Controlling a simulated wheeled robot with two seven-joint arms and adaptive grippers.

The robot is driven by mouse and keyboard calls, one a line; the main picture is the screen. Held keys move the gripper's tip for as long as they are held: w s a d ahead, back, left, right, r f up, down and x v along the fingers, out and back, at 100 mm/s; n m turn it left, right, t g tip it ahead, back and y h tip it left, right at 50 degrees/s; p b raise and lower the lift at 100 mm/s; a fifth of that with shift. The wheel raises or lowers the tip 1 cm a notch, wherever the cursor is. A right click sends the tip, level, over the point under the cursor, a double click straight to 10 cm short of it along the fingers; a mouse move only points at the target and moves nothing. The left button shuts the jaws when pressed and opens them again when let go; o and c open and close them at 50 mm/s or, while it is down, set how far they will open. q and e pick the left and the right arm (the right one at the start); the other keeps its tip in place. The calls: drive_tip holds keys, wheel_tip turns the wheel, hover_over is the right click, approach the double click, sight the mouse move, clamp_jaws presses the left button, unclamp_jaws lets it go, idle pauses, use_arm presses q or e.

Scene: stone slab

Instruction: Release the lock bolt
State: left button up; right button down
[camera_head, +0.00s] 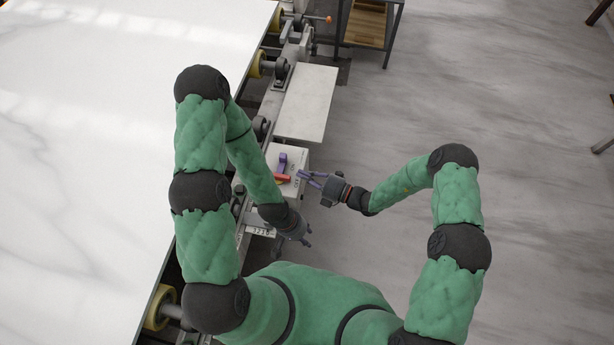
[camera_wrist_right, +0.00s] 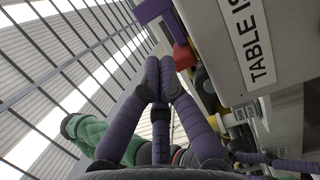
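A grey control box (camera_head: 299,158) stands beside the slab table. A purple part (camera_head: 282,162) and a red bar (camera_head: 281,178) are on it; I cannot tell which is the lock bolt. The right wrist view also shows the red part (camera_wrist_right: 183,56) and purple part (camera_wrist_right: 152,10), just beyond my fingertips. My right gripper (camera_head: 300,176) points left at the box, just right of the red bar, with a gap between its fingers. In its wrist view (camera_wrist_right: 160,72) nothing shows between them. My left gripper (camera_head: 308,236) is open and empty, below the box.
The white stone slab (camera_head: 80,150) fills the left, its edge along rollers (camera_head: 262,64). A pale flat plate (camera_head: 306,103) lies above the box. A label reading "TABLE IS" (camera_wrist_right: 250,38) is on the box face. A shelf stand (camera_head: 368,25) is at the back.

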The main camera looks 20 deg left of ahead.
sight(292, 163)
use_arm(q)
drive_tip(key=shift+f+b, duration=0.65)
drive_tip(key=shift+f, duration=0.1)
use_arm(e)
drive_tip(key=a, duration=0.4)
drive_tip(key=w+a, duration=0.1)
drive_tip(key=a, duration=0.1)
drive_tip(key=shift+a, duration=0.25)
drive_tip(key=shift+w, duration=0.15)
drive_tip(key=w+b, duration=0.1)
drive_tip(key=w, duration=0.2)
drive_tip(key=shift+w+a+f, duration=0.1)
drive_tip(key=shift+w+f, duration=0.05)
drive_tip(key=shift+w, duration=0.2)
drive_tip(key=shift+w+b, duration=0.3)
drive_tip(key=shift+w, duration=0.1)
use_arm(q)
drive_tip(key=shift+f, duration=0.8)
